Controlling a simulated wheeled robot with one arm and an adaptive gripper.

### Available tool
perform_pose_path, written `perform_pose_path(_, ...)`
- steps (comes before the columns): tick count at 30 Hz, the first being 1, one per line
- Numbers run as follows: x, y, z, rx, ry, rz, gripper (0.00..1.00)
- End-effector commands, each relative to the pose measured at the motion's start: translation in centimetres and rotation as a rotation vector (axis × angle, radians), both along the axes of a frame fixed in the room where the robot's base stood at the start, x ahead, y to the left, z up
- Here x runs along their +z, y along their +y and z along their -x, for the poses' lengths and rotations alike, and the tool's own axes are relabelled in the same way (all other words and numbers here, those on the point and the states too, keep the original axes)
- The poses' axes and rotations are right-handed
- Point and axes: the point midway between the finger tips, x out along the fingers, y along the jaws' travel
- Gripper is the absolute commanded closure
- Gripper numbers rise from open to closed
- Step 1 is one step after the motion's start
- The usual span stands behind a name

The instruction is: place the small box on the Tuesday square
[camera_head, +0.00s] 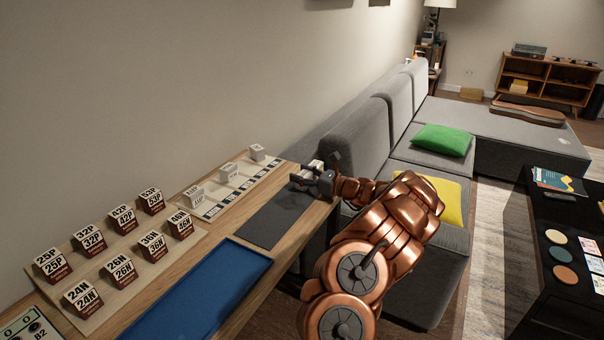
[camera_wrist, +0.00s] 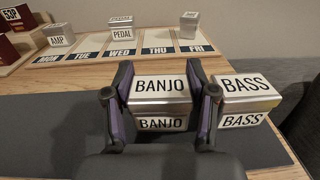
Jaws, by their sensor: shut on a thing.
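My gripper (camera_wrist: 160,95) is shut on a small silver box labelled BANJO (camera_wrist: 160,88), with a dark finger on each side of it. The box is over or on the dark mat; I cannot tell whether it touches. A second silver box, BASS (camera_wrist: 245,98), stands just right of the right finger. The weekday board (camera_wrist: 157,52) lies ahead. Its Tuesday square (camera_wrist: 87,47), marked TUE, is bare. The AMP box (camera_wrist: 60,35) stands on Monday, the PEDAL box (camera_wrist: 122,30) on Wednesday. In the head view, my gripper (camera_head: 314,177) is at the bench's right end.
A third box (camera_head: 257,152) stands at the board's far end, on Friday. The dark mat (camera_head: 272,218) and a blue tray (camera_head: 195,300) lie along the bench. Several dark red blocks (camera_head: 122,270) stand on a board at left. A grey sofa (camera_head: 400,160) is beyond the bench.

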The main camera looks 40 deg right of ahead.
Motion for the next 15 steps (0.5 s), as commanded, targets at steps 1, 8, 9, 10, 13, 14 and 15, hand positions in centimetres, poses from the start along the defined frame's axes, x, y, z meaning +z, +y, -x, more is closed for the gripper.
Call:
perform_pose_path(1,-0.08,-0.01,0.01,0.0,0.0,0.0,0.8)
perform_pose_path(8,-0.08,0.0,0.02,0.0,-0.001,0.001,0.8)
perform_pose_path(9,-0.15,0.0,0.02,0.0,-0.001,0.001,0.8)
perform_pose_path(10,-0.24,0.02,0.02,0.0,-0.001,0.001,0.8)
perform_pose_path(13,-0.46,0.03,0.02,0.001,-0.001,0.001,0.42)
perform_pose_path(14,-0.41,0.02,0.03,0.001,-0.002,0.0,0.39)
perform_pose_path(15,-0.4,0.02,0.03,0.001,-0.001,0.001,0.35)
